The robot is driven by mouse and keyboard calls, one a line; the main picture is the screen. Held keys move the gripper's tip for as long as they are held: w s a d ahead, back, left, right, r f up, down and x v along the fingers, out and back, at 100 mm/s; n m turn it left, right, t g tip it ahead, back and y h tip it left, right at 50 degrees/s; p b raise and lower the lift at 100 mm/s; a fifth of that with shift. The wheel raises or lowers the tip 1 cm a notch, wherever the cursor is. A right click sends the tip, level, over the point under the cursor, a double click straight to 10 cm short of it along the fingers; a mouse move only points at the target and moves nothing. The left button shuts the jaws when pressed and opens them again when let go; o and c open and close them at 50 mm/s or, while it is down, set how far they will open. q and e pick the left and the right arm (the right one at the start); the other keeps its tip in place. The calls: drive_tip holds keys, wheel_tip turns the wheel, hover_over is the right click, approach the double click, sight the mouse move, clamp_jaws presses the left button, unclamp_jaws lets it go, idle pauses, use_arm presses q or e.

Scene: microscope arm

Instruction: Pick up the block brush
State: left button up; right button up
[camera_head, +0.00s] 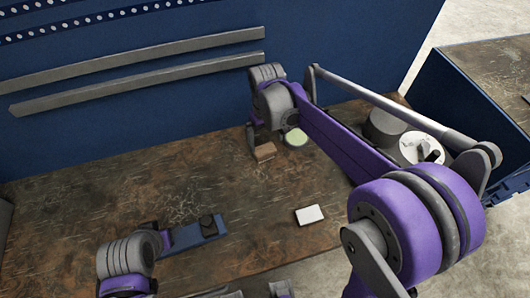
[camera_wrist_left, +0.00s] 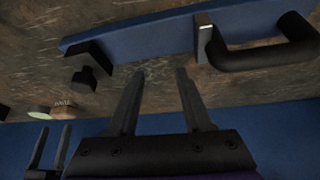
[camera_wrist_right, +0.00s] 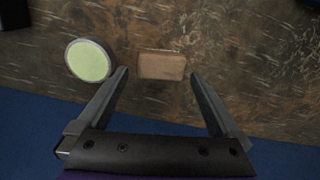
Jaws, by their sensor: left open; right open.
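The block brush appears to be the small brown wooden block (camera_head: 265,152) lying on the workbench near the back wall. It also shows in the right wrist view (camera_wrist_right: 161,65). My right gripper (camera_wrist_right: 159,73) is open, with its fingertips on either side of the block's near part. No contact shows, and I cannot tell its height above the bench. My left gripper (camera_wrist_left: 160,75) is open and empty in front of a blue tool with a black knob and handle (camera_wrist_left: 150,38).
A round pale green-topped object (camera_head: 296,137) sits close beside the block. A white card-like object (camera_head: 310,214) lies nearer the front edge. A grey cylinder (camera_head: 385,127) and a white disc (camera_head: 420,149) are at the right. The blue wall (camera_head: 120,50) with grey rails bounds the back.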

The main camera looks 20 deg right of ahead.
sight(265, 149)
drive_tip(key=f, duration=0.6)
drive_tip(key=shift+w+a, duration=0.15)
drive_tip(key=shift+w, duration=0.1)
drive_tip(key=c, duration=1.1)
wheel_tip(265, 149, up, 10)
drive_tip(key=shift+r, duration=0.1)
drive_tip(key=o, duration=0.9)
drive_tip(key=c, duration=0.7)
